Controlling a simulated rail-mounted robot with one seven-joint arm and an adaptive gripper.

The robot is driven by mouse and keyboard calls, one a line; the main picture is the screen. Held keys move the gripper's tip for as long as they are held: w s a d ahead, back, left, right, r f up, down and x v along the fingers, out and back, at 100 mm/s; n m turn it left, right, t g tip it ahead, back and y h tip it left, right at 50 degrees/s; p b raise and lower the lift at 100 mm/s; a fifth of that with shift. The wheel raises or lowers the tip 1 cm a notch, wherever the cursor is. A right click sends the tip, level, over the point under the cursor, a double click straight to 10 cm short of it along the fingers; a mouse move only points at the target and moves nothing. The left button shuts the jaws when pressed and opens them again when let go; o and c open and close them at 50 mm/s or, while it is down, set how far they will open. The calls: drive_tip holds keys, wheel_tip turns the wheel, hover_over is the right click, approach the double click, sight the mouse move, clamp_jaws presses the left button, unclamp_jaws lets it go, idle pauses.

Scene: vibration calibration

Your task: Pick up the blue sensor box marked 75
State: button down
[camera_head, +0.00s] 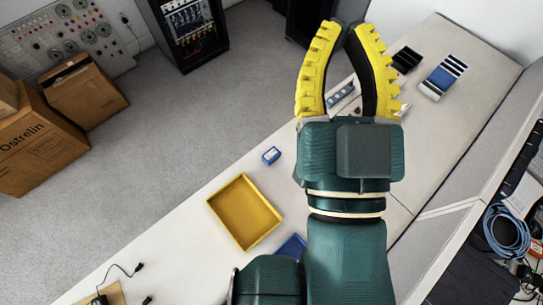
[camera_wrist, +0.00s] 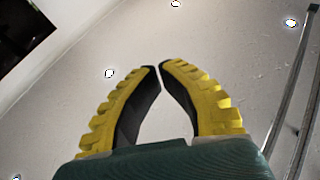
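A small blue box (camera_head: 271,156) with a pale top sits on the white table, left of my arm and above the yellow tray in the head view. Its marking is too small to read, so I cannot tell whether it is 75. My gripper (camera_head: 347,26) is raised over the table, up and to the right of this box and apart from it. Its yellow and black fingers curve together with their tips almost meeting and nothing between them. The wrist view also shows my gripper (camera_wrist: 160,67) with its tips nearly touching, and no box there.
A yellow tray (camera_head: 217,204) and a partly hidden blue tray (camera_head: 291,246) are on the table (camera_head: 180,245). A silver strip (camera_head: 342,95) shows behind my fingers. A blue and white block (camera_head: 440,78) and black holder (camera_head: 406,59) lie at the upper right. Cardboard boxes (camera_head: 40,150) stand left.

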drive_tip(key=shift+c, duration=0.6)
unclamp_jaws()
